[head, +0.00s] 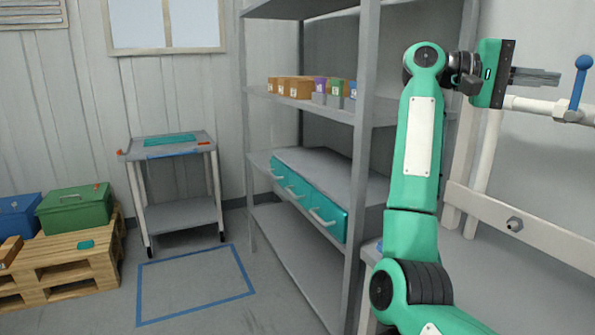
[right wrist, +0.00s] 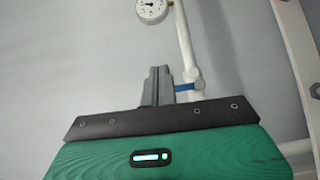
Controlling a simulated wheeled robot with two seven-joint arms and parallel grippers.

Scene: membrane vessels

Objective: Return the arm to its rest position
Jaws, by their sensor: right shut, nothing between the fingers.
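My right arm (head: 417,150) is teal and rises from the bottom right of the head view, bent at the top. My right gripper (head: 553,77) points to the right there, with its fingers together and nothing between them. It also shows in the right wrist view (right wrist: 158,82), fingers shut. In the head view the fingertips appear close to a blue valve handle (head: 580,82) on a white pipe (head: 530,104); I cannot tell the gap. My left gripper is not in view.
A grey shelf rack (head: 365,150) with small boxes and teal drawers (head: 310,200) stands left of my arm. A grey cart (head: 180,211), a green box (head: 74,212) and a wooden pallet (head: 60,272) are farther left. Floor inside blue tape is clear.

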